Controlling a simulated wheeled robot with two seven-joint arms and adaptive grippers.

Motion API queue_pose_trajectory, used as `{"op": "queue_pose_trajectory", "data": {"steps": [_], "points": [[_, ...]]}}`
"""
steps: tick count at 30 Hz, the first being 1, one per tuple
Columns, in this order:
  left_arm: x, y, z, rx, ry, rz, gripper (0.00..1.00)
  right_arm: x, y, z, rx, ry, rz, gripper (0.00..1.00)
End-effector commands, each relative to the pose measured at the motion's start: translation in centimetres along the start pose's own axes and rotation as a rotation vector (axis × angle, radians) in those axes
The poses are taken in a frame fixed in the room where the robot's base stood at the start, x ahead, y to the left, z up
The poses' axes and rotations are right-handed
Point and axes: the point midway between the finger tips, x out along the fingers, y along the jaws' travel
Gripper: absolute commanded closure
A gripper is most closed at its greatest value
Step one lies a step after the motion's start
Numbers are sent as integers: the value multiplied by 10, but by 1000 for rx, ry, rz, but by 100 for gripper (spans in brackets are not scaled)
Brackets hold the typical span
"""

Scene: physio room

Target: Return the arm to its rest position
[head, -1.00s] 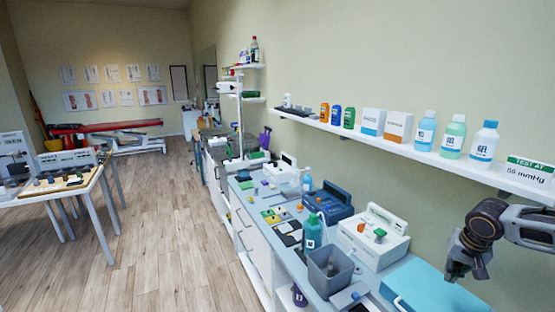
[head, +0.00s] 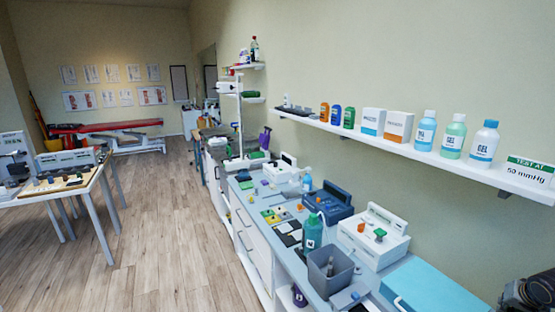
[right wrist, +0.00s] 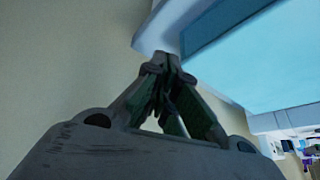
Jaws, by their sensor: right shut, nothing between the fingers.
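My right gripper (right wrist: 168,62) shows in the right wrist view, with its fingers drawn together at the tips and nothing between them. Its tips appear in front of the edge of a light blue surface, but I cannot tell how far from it they are. In the head view only a dark part of my right arm shows at the bottom right corner; the gripper itself is out of that picture. My left gripper is not in view.
A counter holds a light blue case (head: 435,288), a white device (head: 373,237), a grey bin (head: 330,270) and a green bottle (head: 312,233). A wall shelf (head: 400,150) carries bottles and boxes above it. A table (head: 60,188) stands left; the floor between is clear.

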Motion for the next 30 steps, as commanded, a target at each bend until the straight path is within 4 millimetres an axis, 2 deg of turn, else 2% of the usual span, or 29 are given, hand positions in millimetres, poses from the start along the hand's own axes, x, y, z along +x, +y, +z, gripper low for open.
{"op": "queue_pose_trajectory", "data": {"steps": [1,8,14,23,30], "points": [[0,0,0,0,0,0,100,10,12,6,7,1,6,100],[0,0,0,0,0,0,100,53,58,37,-6,16,41,100],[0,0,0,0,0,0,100,90,96,76,-30,14,76,100],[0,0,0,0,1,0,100,143,138,153,-89,-11,122,100],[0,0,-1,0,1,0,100,180,160,228,-154,-50,150,100]]}}
